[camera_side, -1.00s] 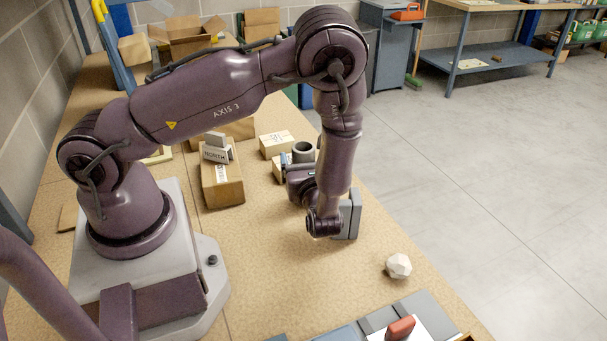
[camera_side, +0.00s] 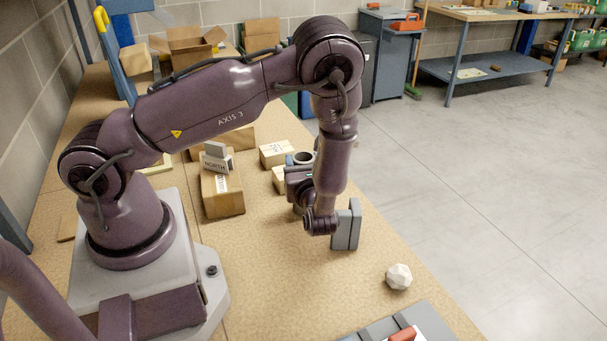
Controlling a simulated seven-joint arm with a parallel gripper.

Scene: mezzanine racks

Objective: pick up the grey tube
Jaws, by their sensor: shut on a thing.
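The grey tube (camera_side: 300,164) shows as a round ring with an open top, just beyond my wrist. Its lower part is hidden behind my gripper. My gripper (camera_side: 299,172) reaches away from the camera and is shut on the tube. The fingertips are mostly hidden behind my arm and wrist, so their contact is hard to see. I cannot tell whether the tube is clear of the table.
Small cardboard boxes (camera_side: 275,153) stand behind the tube. Grey upright slabs (camera_side: 346,228) stand right by my wrist. A white faceted ball (camera_side: 398,276) lies nearer the front. The table (camera_side: 285,285) is clear in the front middle.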

